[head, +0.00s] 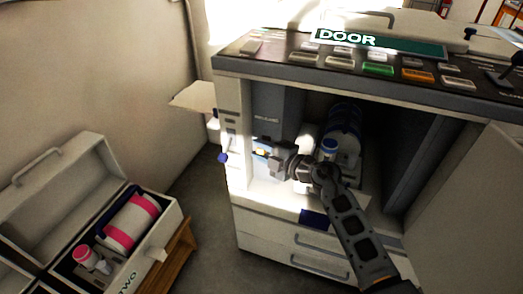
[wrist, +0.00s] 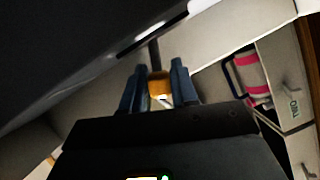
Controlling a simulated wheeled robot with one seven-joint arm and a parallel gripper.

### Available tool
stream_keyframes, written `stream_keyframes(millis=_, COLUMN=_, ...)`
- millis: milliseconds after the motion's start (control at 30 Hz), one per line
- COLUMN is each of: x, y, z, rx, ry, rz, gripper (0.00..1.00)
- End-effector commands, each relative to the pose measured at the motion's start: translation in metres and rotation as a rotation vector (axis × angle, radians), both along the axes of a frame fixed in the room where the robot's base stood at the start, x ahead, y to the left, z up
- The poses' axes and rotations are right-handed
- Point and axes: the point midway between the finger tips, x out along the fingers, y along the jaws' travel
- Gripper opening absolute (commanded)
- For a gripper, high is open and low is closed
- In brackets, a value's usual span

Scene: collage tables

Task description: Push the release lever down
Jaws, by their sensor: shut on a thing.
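The release lever (wrist: 154,54) shows in the wrist view as a dark stem with an orange end. My gripper (wrist: 157,76) has its two blue fingers on either side of the orange end and is shut on it. In the head view, my gripper (head: 262,153) reaches into the left side of the open machine (head: 235,150). A small orange patch of the lever (head: 261,152) shows between the fingers there. The rest of the lever is hidden by the fingers, so its exact angle cannot be told from the head view.
An open door panel (head: 470,205) stands at the right. A control panel (head: 360,68) with a DOOR label overhangs the opening. An open case (head: 163,243) with a pink-banded cylinder (head: 132,222) lies at lower left.

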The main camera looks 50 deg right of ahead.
Motion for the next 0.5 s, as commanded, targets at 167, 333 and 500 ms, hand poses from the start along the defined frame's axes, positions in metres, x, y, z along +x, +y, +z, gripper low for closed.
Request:
stream_keyframes(millis=167, x=-0.001, y=0.002, z=-0.011, rx=-0.113, ry=-0.041, rz=0.0, gripper=0.0)
stream_keyframes(millis=333, x=-0.001, y=0.003, z=-0.02, rx=-0.255, ry=-0.094, rz=0.0, gripper=0.0)
stream_keyframes(millis=500, x=-0.001, y=0.002, z=-0.029, rx=-0.401, ry=-0.146, rz=-0.001, gripper=0.0)
